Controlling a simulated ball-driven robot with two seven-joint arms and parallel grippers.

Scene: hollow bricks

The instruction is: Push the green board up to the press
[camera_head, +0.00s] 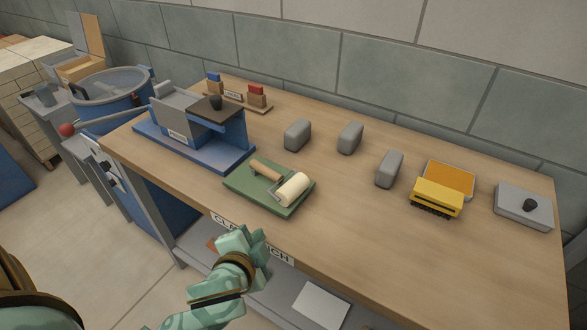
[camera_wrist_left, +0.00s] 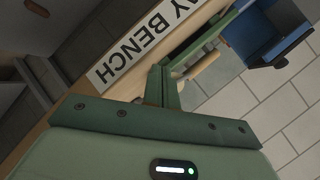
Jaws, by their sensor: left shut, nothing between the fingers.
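The green board (camera_head: 240,183) lies flat on the bench top, a short way in front of the press. A paint roller (camera_head: 291,188) with a cream sleeve and wooden handle lies on it. The press (camera_head: 180,112) is a grey block with a dark plate on a blue base, behind and left of the board. My left gripper (camera_head: 247,240) is shut and empty at the bench's front edge, just in front of the board. In the left wrist view its shut fingers (camera_wrist_left: 163,88) point toward the board's green edge (camera_wrist_left: 202,36). I cannot tell whether they touch it. My right gripper is out of view.
Grey blocks (camera_head: 298,135), a yellow brush-like tool (camera_head: 437,197) and a grey box with a black knob (camera_head: 524,206) stand to the right. Red and blue stamps stand behind the press. A blue tub (camera_head: 108,88) is at left. Bench between board and press is clear.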

